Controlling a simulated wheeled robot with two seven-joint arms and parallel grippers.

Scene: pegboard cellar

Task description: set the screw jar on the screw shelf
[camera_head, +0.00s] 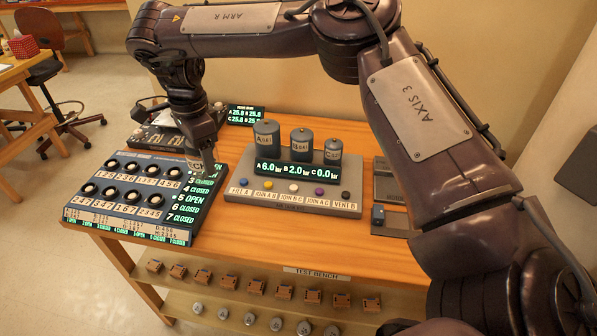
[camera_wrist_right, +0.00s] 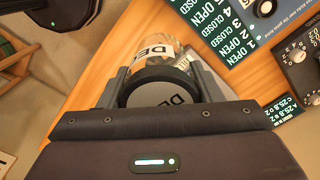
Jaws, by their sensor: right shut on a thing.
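My right gripper (camera_head: 205,150) reaches down over the left part of the bench, beside the dark panel with knobs. In the right wrist view my right gripper (camera_wrist_right: 160,85) is shut on a clear jar (camera_wrist_right: 150,42) with a dark round lid. The jar's contents are unclear. No shelf marked for screws can be read. My left gripper is not in view.
The knob panel (camera_head: 128,203) lists OPEN and CLOSED lines. Right of it stands a grey unit (camera_head: 280,208) with three cylinders and coloured buttons. A chair stands far left.

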